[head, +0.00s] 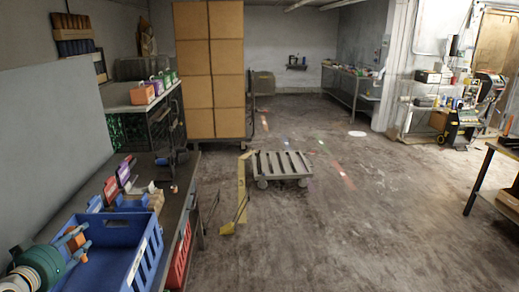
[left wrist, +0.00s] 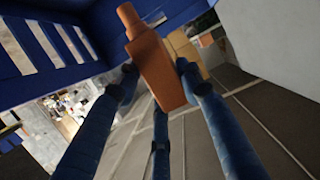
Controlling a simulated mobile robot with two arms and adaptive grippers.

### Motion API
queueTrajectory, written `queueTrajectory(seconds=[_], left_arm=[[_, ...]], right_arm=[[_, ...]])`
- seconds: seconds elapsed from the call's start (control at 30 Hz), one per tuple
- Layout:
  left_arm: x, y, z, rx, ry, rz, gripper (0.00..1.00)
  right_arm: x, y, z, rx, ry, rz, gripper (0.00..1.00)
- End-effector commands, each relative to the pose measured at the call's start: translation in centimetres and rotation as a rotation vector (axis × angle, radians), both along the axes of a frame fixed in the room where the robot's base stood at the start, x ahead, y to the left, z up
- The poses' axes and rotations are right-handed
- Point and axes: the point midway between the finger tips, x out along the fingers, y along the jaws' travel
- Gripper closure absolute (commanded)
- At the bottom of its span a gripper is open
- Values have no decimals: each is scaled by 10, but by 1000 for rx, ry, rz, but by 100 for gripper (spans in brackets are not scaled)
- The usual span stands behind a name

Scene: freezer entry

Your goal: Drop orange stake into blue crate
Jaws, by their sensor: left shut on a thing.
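The orange stake (head: 76,242) is held in my left gripper (head: 80,240) at the lower left of the head view. In the left wrist view the stake (left wrist: 157,66) stands out between the blue fingers of the gripper (left wrist: 155,80), which are shut on it. The blue crate (head: 148,252) sits on the workbench, open at the top. The gripper and stake appear over the crate's left part, and the crate's left side is partly hidden behind them. A slotted blue crate wall (left wrist: 50,50) fills the upper left of the left wrist view. My right gripper is out of view.
The dark workbench (head: 178,200) holds several coloured bins and small items behind the crate. A red crate (head: 180,258) hangs or stands by the bench's right side.

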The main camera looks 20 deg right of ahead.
Motion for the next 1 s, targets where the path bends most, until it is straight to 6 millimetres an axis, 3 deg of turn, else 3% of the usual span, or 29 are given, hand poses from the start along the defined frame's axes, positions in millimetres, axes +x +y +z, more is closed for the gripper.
queueTrajectory(seconds=[0.03,0.2,0.53,0.57,0.67,1.0], left_arm=[[0,0,-13,-2,1,1,94],[0,0,-28,-1,0,0,94],[0,0,-30,-1,0,0,94],[0,0,-30,-1,0,0,59],[0,0,-30,-1,0,0,41],[0,0,-27,0,0,0,41]], right_arm=[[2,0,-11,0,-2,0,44],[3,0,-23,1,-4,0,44],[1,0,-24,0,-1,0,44],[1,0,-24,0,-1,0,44],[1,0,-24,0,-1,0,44],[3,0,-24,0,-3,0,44]])
